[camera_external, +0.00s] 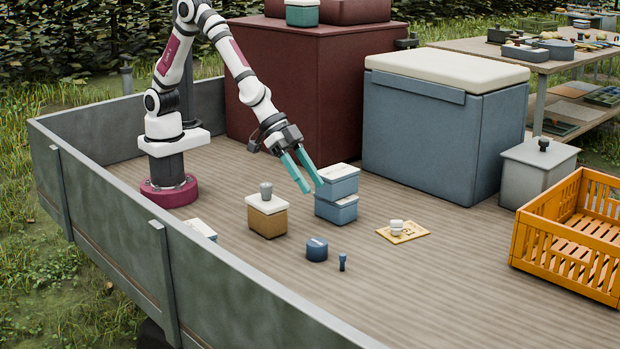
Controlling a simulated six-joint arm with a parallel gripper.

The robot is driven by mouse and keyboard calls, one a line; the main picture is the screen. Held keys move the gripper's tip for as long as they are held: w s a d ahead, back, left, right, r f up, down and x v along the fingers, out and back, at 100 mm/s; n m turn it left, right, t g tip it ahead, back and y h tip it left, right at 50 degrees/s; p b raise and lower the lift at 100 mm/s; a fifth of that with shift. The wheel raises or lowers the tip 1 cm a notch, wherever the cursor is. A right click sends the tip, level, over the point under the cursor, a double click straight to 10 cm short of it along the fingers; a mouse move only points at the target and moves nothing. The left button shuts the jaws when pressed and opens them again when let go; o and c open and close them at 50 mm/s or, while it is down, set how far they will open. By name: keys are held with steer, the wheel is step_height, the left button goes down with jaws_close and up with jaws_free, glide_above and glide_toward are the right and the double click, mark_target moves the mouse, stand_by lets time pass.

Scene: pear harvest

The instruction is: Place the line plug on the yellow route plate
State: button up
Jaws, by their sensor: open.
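The yellow route plate (414,235) lies flat on the wagon floor, right of the stacked blue boxes, with dark markings on its face. A small white stepped piece (397,226) stands upright on it. A small dark blue peg (342,262) stands on the floor in front; it looks like a plug, but I cannot tell for sure which piece is the line plug. My gripper (311,188) has teal fingers pointing down and to the right. It is open and empty, beside the upper blue box in the picture, up and left of the plate and the peg.
An orange crate (567,262) and a large blue chest (430,140) stand farther right. The front right floor is clear.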

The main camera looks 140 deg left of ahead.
steer(key=s+d+r+m+g+h, duration=0.2)
steer(key=s+d+r+m, duration=0.15)
steer(key=s+d, duration=0.4)
steer(key=s+a+r+m+g+y, duration=0.1)
steer(key=s+m+g, duration=0.1)
steer(key=s, duration=1.3)
steer(key=s+a+r+m+g+y, duration=0.1)
steer(key=s+g, duration=0.3)
steer(key=s, duration=1.1)
steer(key=shift+a+r+m, duration=0.35)
steer(key=shift+a+m, duration=0.1)
steer(key=shift+m, duration=0.4)
